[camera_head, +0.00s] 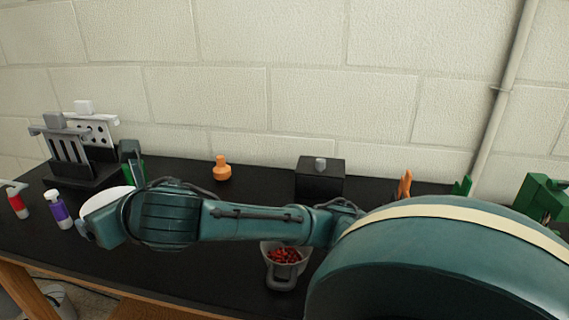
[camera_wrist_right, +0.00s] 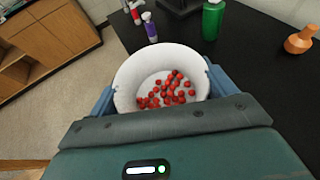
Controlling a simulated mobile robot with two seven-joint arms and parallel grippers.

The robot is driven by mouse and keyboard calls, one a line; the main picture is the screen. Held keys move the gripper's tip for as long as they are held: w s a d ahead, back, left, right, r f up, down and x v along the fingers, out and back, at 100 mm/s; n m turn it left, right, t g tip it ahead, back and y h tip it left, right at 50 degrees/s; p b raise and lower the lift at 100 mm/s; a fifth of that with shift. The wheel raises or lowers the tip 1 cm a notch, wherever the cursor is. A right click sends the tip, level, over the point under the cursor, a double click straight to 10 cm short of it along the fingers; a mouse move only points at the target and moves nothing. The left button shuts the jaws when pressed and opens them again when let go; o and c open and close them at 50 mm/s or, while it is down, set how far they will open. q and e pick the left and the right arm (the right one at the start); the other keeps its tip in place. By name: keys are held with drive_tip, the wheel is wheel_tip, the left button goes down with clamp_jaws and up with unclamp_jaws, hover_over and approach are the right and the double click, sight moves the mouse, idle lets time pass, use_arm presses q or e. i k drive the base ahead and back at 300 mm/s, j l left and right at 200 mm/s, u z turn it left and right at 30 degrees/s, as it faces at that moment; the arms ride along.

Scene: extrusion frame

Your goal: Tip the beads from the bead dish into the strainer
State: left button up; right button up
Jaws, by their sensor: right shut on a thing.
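The white round bead dish (camera_wrist_right: 128,75) holds many red beads (camera_wrist_right: 168,92) on its floor. My right gripper (camera_wrist_right: 162,88) is shut on the dish, with one finger at each side. In the head view the white dish (camera_head: 98,204) shows at the left, partly hidden by my right gripper (camera_head: 113,196). A grey vessel with a loop handle (camera_head: 282,282), seemingly the strainer, stands on the table below my right forearm, and red beads lie in it too. My forearm hides part of its rim, and holes cannot be made out. My left gripper is out of view.
A black rack with grey graters (camera_head: 68,147), a purple bottle (camera_head: 59,210) and a red bottle (camera_head: 17,203) stand at the left. A green bottle (camera_wrist_right: 213,20) is close beyond the dish. An orange flask (camera_head: 222,169) and a black box (camera_head: 319,178) stand at the back.

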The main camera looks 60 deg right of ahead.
sight(290, 271)
drive_tip(key=k+j+z, duration=0.1)
drive_tip(key=j+z, duration=0.15)
drive_tip(key=k+j+z, duration=0.2)
drive_tip(key=j, duration=0.15)
drive_tip(key=j+z, duration=0.2)
drive_tip(key=z, duration=0.3)
drive_tip(key=j+z, duration=0.25)
drive_tip(key=z, duration=0.25)
drive_tip(key=i+j+z, duration=0.2)
drive_tip(key=i, duration=0.2)
drive_tip(key=l, duration=0.1)
